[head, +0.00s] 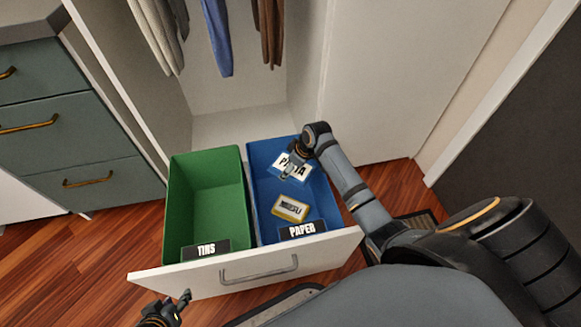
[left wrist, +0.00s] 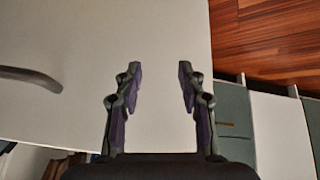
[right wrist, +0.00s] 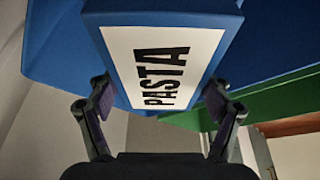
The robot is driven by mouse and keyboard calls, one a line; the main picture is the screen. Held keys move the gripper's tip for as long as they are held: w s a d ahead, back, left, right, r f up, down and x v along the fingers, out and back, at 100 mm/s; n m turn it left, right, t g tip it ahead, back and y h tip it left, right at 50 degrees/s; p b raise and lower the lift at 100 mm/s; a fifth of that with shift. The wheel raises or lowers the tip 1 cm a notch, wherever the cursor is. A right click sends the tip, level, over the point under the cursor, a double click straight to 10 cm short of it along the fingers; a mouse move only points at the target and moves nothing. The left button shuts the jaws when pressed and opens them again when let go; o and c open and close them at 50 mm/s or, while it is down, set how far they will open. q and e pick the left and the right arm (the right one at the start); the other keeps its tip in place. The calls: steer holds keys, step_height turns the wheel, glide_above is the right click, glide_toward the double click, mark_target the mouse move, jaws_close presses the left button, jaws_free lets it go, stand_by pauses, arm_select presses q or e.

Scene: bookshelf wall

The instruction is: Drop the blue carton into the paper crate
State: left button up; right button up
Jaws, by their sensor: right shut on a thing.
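The blue carton (head: 288,172) has a white panel reading PASTA. In the head view it is over the blue paper crate (head: 322,198), near the crate's back part. My right gripper (head: 298,152) is shut on the carton, which also fills the upper middle of the right wrist view (right wrist: 165,62) between the two fingers (right wrist: 158,98). How high the carton is above the crate floor is hard to tell. My left gripper (head: 172,303) is low in front of the drawer, open and empty; its spread fingers show in the left wrist view (left wrist: 154,85).
A yellow and white box (head: 290,208) lies in the front of the paper crate. A green tins crate (head: 205,190) stands beside it in the pulled-out white drawer (head: 200,276). Clothes (head: 217,38) hang behind. Grey-green drawers (head: 75,125) stand at the left.

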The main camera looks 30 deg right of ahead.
steer(key=o, duration=1.1)
steer(key=v, duration=1.2)
